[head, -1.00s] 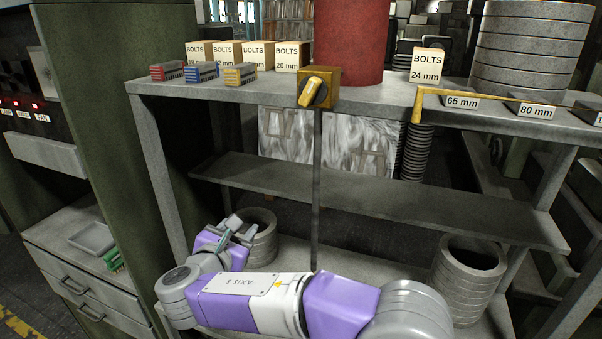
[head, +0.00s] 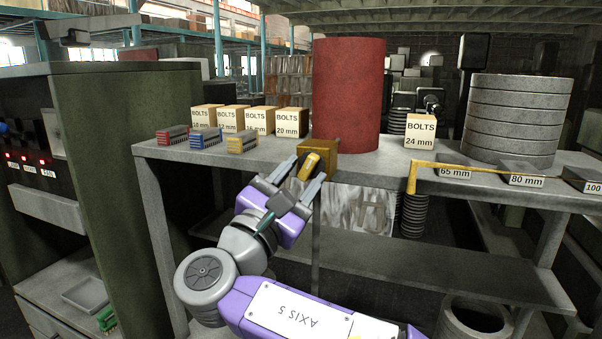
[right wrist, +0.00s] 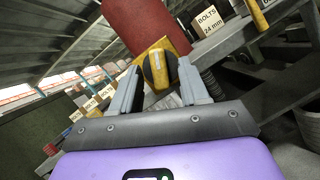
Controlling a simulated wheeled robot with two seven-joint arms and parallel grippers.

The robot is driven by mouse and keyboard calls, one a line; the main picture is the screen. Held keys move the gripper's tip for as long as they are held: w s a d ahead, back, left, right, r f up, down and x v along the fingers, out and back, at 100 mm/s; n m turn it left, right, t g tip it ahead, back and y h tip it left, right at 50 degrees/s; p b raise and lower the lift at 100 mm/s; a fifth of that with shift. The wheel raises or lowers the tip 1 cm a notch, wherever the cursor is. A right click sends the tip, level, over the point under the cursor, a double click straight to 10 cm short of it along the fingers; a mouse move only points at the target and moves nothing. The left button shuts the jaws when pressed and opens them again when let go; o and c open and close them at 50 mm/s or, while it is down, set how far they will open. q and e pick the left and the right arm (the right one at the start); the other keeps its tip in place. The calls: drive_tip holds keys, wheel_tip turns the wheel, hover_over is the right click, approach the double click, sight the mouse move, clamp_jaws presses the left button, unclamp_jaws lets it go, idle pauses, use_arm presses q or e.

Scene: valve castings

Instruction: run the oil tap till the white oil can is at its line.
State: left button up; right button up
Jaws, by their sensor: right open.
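A brass-coloured box with a yellow knob (head: 309,165) on its front sits at the front edge of the shelf top, on a thin upright post. It is the only tap-like thing in view. The knob also shows in the right wrist view (right wrist: 159,69), with a pale mark down its middle. My right gripper (head: 300,176) is open, its two fingers on either side of the knob. I cannot tell whether they touch it. No white oil can shows in these frames. My left gripper is not in view.
A red drum (head: 348,95) stands right behind the brass box. Several bolt boxes and coloured blocks line the shelf top (head: 385,172) to the left. A yellow bar (head: 411,177) and size plates lie on the right edge. A green cabinet (head: 125,180) stands at the left.

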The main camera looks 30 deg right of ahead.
drive_tip(key=shift+w+d, duration=0.15)
drive_tip(key=shift+c, duration=0.4)
clamp_jaws()
drive_tip(key=n+t+p, duration=0.1)
drive_tip(key=n, duration=0.1)
drive_tip(key=n+t+y+p, duration=0.1)
drive_tip(key=n+p, duration=0.1)
drive_tip(key=n, duration=0.1)
drive_tip(key=shift+d+r, duration=0.1)
drive_tip(key=shift+r, duration=0.1)
drive_tip(key=n, duration=0.1)
drive_tip(key=n+t+y+p, duration=0.1)
drive_tip(key=shift+s+f+n+t, duration=0.2)
drive_tip(key=shift+n+t, duration=0.1)
drive_tip(key=shift+n, duration=0.1)
drive_tip(key=shift+o, duration=0.4)
unclamp_jaws()
